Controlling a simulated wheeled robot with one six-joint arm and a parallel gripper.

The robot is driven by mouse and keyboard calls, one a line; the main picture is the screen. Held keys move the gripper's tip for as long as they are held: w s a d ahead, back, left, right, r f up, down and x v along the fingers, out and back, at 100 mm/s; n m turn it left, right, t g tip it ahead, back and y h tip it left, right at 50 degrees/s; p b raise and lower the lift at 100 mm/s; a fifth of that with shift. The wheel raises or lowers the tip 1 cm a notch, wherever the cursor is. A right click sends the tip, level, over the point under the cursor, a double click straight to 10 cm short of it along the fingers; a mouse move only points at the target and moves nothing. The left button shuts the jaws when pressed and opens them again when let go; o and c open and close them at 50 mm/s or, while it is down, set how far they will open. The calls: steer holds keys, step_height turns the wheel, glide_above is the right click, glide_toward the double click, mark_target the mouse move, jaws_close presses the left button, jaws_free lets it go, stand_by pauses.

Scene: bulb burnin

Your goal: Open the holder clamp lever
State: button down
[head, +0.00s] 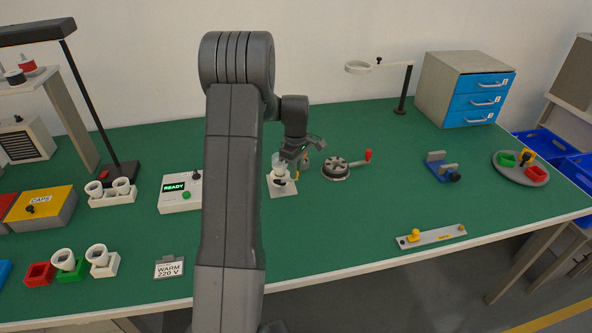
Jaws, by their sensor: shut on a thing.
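The holder (283,188) is a small white block on a pale square base, just right of my arm's upper link. A clear glass bulb (278,161) stands in its top. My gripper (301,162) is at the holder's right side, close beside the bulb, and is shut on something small. This appears to be the clamp lever (297,176), of which only a little orange-yellow shows below the fingers. The fingers hide most of the lever, so its angle cannot be told.
A control box reading READY (181,191) stands left of the holder, partly behind my arm. A round dark fixture with a red-knobbed crank (336,169) is close on the right. The green table (340,240) is clear in front.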

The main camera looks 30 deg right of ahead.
steer(key=shift+r, duration=0.1)
stand_by(0.3)
steer(key=c, duration=1.3)
jaws_free()
step_height(320, 180, up, 14)
steer(key=shift+f+b, duration=0.1)
steer(key=shift+b, duration=0.35)
steer(key=shift+f, duration=0.15)
step_height(320, 180, down, 14)
steer(key=shift+r+p, duration=0.15)
steer(key=shift+p, duration=0.3)
